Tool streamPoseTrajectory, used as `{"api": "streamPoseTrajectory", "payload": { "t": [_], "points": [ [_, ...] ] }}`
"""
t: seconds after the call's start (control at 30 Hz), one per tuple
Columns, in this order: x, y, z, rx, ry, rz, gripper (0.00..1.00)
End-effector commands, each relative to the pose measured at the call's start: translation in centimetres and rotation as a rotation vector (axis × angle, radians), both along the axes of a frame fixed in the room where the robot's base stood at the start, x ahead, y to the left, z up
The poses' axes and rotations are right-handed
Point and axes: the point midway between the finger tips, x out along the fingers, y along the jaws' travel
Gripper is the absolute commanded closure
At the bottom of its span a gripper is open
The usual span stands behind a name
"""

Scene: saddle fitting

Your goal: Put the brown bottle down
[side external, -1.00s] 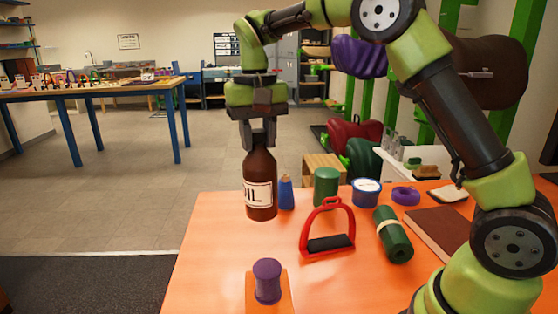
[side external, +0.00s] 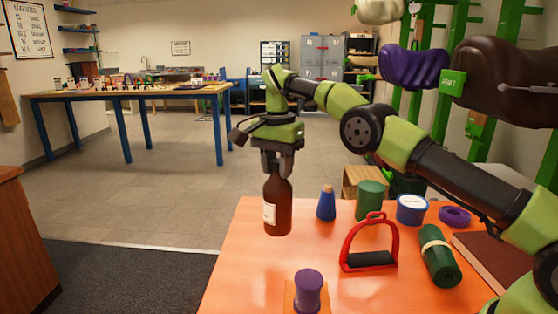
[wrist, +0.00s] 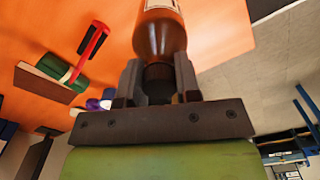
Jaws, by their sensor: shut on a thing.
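The brown bottle (side external: 279,208) hangs upright from my gripper (side external: 277,168), which is shut on its neck. Its pale label faces left in the side view. The bottle's base shows against the orange table (side external: 260,265) near the left back part; I cannot tell whether it touches the top. In the wrist view, the bottle (wrist: 160,35) points away from the fingers (wrist: 158,82), with its dark neck between them and its lower end cut off by the frame.
A blue cone-shaped bottle (side external: 326,204) stands just right of the brown bottle. A green cylinder (side external: 370,198), a red stirrup (side external: 369,243), a green roll (side external: 439,255) and a white-topped blue tub (side external: 411,209) are further right. A purple spool (side external: 308,290) is at the front.

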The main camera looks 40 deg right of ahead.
Motion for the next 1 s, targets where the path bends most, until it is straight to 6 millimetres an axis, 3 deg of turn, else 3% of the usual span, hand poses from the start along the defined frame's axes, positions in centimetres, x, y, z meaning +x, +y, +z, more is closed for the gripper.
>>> {"api": "streamPoseTrajectory", "payload": {
  "t": [0.53,1.0],
  "points": [
    [0.0,0.1,-5.1,0.004,-0.002,-0.001,1.0],
    [0.0,0.1,-6.0,0.003,-0.004,-0.001,1.0]
  ]
}}
